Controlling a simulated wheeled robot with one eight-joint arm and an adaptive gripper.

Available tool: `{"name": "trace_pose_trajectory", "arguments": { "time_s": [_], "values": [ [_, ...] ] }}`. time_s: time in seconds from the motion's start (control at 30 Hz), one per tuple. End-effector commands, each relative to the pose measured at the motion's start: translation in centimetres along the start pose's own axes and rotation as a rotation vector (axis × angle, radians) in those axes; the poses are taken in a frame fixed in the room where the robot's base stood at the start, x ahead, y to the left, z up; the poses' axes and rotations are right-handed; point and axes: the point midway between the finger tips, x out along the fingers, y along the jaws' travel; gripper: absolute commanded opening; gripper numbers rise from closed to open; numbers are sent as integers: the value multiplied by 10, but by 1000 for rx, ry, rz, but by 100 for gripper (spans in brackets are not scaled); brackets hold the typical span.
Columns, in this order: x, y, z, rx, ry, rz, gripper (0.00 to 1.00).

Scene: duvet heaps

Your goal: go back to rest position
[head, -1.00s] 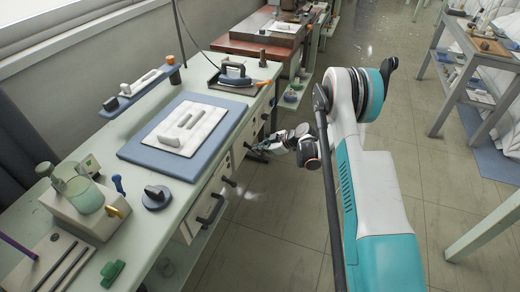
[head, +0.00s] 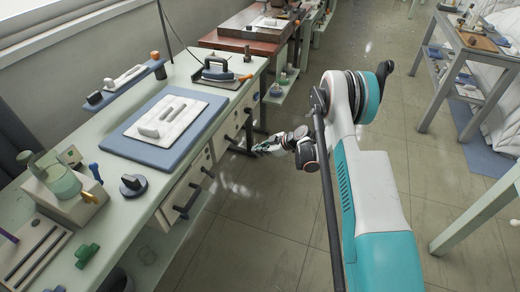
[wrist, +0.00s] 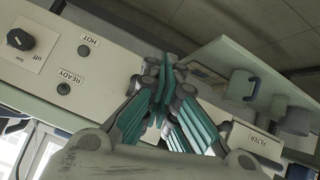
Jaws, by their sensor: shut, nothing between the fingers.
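My gripper (head: 262,148) shows in the head view at the end of my folded arm, low beside the drawer fronts of the left workbench. In the wrist view my gripper (wrist: 166,84) points toward a pale panel (wrist: 100,62) with a dark knob and labels reading HOT and READY. Its teal-padded fingers are together and hold nothing. I cannot tell from these views whether the fingertips touch the panel.
The left workbench (head: 118,228) carries a blue mat (head: 135,150) with a white board, an iron (head: 216,70) and a glass jar device (head: 62,183). Dark drawer handles stick out near my arm. A grey table (head: 470,45) stands at the right. Floor between is clear.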

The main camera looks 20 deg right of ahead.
Motion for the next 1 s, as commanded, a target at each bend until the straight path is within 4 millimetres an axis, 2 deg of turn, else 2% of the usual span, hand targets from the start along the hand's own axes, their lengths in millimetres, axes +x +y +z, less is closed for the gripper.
{"name": "trace_pose_trajectory", "arguments": {
  "time_s": [0.63,0.77,1.0],
  "values": [
    [-1,0,-3,5,-3,0,0],
    [-15,6,-22,35,-24,2,0],
    [-69,16,-87,152,-99,22,0]
  ]
}}
